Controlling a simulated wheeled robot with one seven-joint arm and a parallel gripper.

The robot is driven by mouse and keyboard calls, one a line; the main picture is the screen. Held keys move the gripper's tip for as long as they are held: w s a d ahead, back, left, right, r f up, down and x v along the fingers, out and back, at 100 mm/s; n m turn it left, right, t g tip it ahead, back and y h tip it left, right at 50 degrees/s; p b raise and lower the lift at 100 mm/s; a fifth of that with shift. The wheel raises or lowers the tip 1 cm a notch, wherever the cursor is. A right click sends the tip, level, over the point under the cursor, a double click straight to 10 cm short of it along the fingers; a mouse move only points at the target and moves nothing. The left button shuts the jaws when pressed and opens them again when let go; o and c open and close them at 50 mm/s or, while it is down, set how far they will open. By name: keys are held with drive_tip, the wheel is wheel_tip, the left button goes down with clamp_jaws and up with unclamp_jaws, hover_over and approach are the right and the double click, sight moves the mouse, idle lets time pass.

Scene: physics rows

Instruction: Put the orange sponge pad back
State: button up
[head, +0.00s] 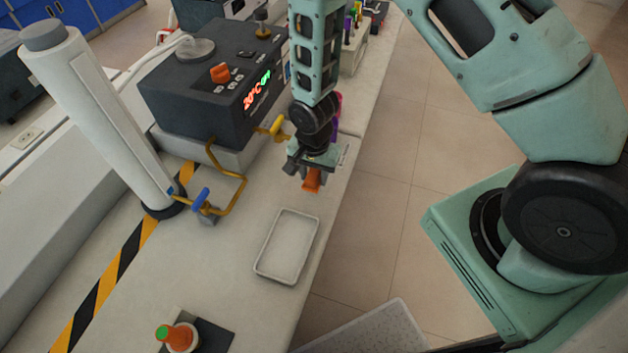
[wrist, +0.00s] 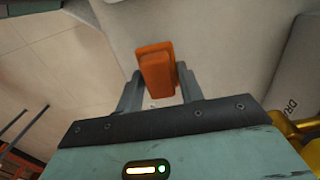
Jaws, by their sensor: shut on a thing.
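The orange sponge pad (head: 312,181) hangs below my gripper (head: 308,170) in the head view, above the white bench. In the wrist view the pad (wrist: 156,72) sits between the two fingers of my gripper (wrist: 160,88), which is shut on it. A shallow white tray (head: 287,247) lies on the bench in front of and below the gripper. The part of the tray in view looks empty. The pad appears clear of the bench, though the exact height is hard to tell.
A white column (head: 100,120) rises farther left. The bench's right edge is close.

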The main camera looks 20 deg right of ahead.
sight(314, 184)
drive_tip(key=shift+f+p, duration=0.45)
drive_tip(key=shift+f, duration=1.6)
drive_tip(key=shift+f, duration=0.2)
drive_tip(key=o, duration=1)
drive_tip(key=shift+o, duration=0.2)
drive_tip(key=shift+r, duration=0.15)
